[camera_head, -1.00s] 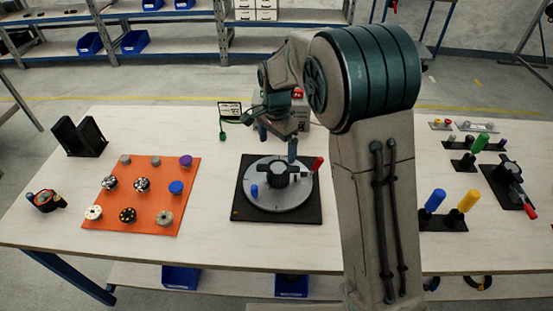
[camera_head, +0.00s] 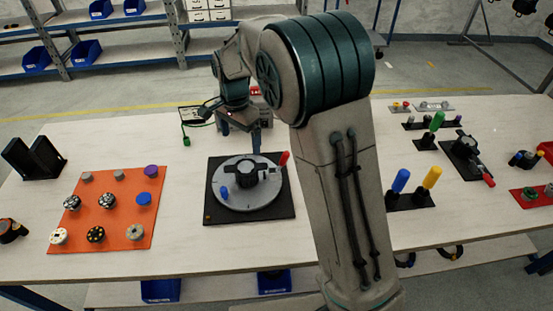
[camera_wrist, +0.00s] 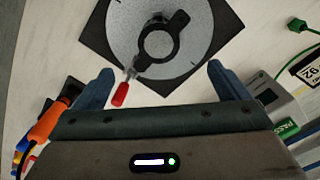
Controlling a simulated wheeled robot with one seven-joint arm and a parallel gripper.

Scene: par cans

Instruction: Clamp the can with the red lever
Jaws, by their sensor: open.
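A black ring-shaped clamp (camera_head: 243,172) with side ears sits on a grey round disc (camera_head: 230,200) on a black square base. A red lever (camera_head: 284,158) points up at its right side. In the wrist view, the clamp (camera_wrist: 158,42) is ahead of my gripper, with the red lever (camera_wrist: 120,94) on its near left side. My gripper (camera_head: 240,130) is open and empty, behind the disc in the head view. In the wrist view its fingers (camera_wrist: 162,84) are wide apart, with the lever between them, nearer the left finger; contact is not visible.
An orange mat (camera_head: 128,215) with several round parts lies left. A black bracket (camera_head: 33,158) stands beyond it. A second black clamp (camera_head: 466,150) with a red lever lies right, near blue (camera_head: 400,181) and yellow (camera_head: 432,178) pegs. A box (camera_wrist: 268,100) stands near my gripper.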

